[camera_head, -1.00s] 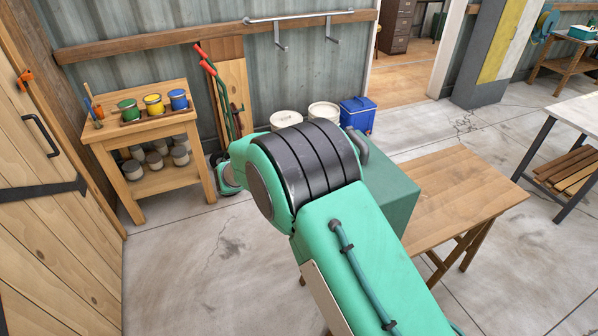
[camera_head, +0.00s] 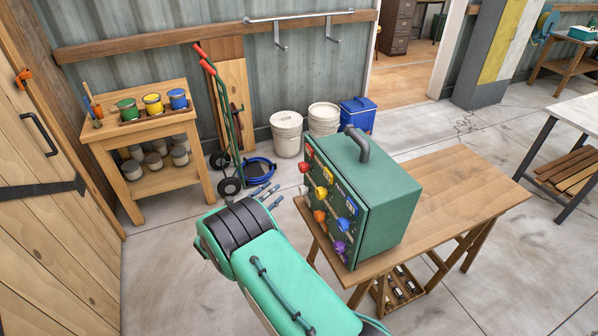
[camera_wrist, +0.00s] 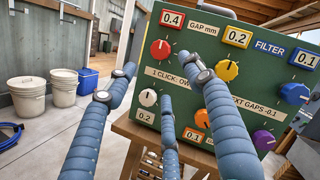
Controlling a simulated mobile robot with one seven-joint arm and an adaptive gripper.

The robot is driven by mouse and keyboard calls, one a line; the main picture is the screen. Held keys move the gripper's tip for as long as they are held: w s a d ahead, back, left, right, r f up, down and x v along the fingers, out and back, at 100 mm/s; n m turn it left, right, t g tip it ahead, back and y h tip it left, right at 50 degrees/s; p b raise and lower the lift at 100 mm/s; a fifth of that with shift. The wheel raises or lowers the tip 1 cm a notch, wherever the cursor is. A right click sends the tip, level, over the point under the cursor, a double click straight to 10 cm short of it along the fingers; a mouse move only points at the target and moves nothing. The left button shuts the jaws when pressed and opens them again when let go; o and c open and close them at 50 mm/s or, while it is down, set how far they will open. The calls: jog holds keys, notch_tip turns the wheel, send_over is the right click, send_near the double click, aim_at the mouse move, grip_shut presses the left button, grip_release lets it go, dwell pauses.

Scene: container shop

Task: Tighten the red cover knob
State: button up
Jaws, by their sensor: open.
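The red knob (camera_wrist: 160,49) shows in the wrist view at the upper left of a green box's front panel, under a red 0.4 label (camera_wrist: 172,19). It has a pale pointer mark near its top. In the head view the red knob (camera_head: 304,167) is at the box's left edge. My gripper (camera_wrist: 157,72) is open and empty in the wrist view, its three blue-grey fingers spread in front of the panel. The red knob appears between the left and right fingertips, with no clear contact. The right finger covers part of the panel text.
The green box (camera_head: 393,214) stands on a wooden table (camera_head: 455,190). Its panel also carries yellow (camera_wrist: 226,70), white (camera_wrist: 148,98), orange (camera_wrist: 202,117), blue (camera_wrist: 294,93) and purple (camera_wrist: 263,140) knobs. White buckets (camera_head: 287,134) stand behind; floor left of the table is mostly clear.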

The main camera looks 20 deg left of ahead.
aim_at(300, 169)
jog(key=shift+w+d, duration=0.1)
jog(key=b+x, duration=0.1)
jog(key=x, duration=1.2)
jog(key=shift+w+d+r, duration=0.1)
jog(key=shift+w, duration=0.15)
jog(key=c, duration=1.1)
